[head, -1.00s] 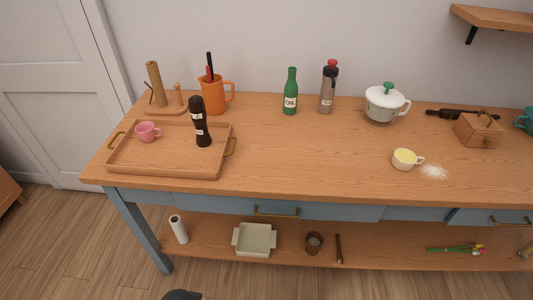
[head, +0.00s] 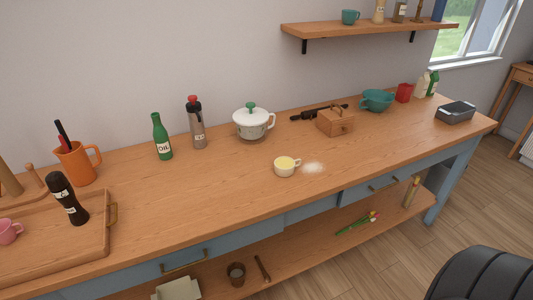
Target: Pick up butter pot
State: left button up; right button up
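A small cream pot (head: 286,167) with a side handle and a pale yellow filling stands upright on the wooden worktop (head: 230,200), near its middle. It best fits the butter pot, though no label shows. A white lidded pot (head: 251,125) with a green knob and a side handle stands behind it to the left. A wooden box (head: 335,122) with a handle on top sits behind it to the right. Neither of my grippers is in view, and nothing touches the cream pot.
A grey flask (head: 197,128) and green oil bottle (head: 162,138) stand farther left. A teal bowl (head: 376,101) and metal tin (head: 455,113) are to the right. The worktop before the cream pot is clear.

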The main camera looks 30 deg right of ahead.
aim_at(284, 165)
jog(key=z, duration=1.2)
